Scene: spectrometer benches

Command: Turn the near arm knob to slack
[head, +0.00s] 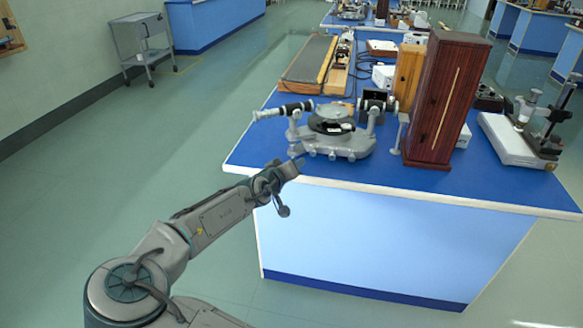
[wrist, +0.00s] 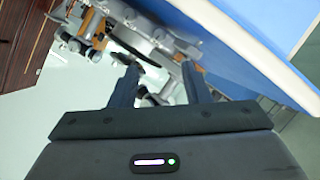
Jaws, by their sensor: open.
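A grey spectrometer (head: 332,135) stands near the left front corner of the blue bench top (head: 430,178). It has a round dark table in the middle, a black-tubed arm (head: 283,111) to the left and another arm (head: 374,112) to the right. Small knobs show low on its front; I cannot tell which is the near arm knob. My gripper (head: 296,163) is at the bench's front left edge, just in front of the spectrometer. In the wrist view my gripper (wrist: 160,85) is open and empty, its fingers pointing toward the spectrometer (wrist: 150,50), partly hidden behind them.
A tall dark-red wooden box (head: 447,95) stands right of the spectrometer. A white-based instrument (head: 505,140) is farther right. A long wooden board (head: 310,62) lies behind. A grey cart (head: 145,45) stands at the back left. Floor left of the bench is clear.

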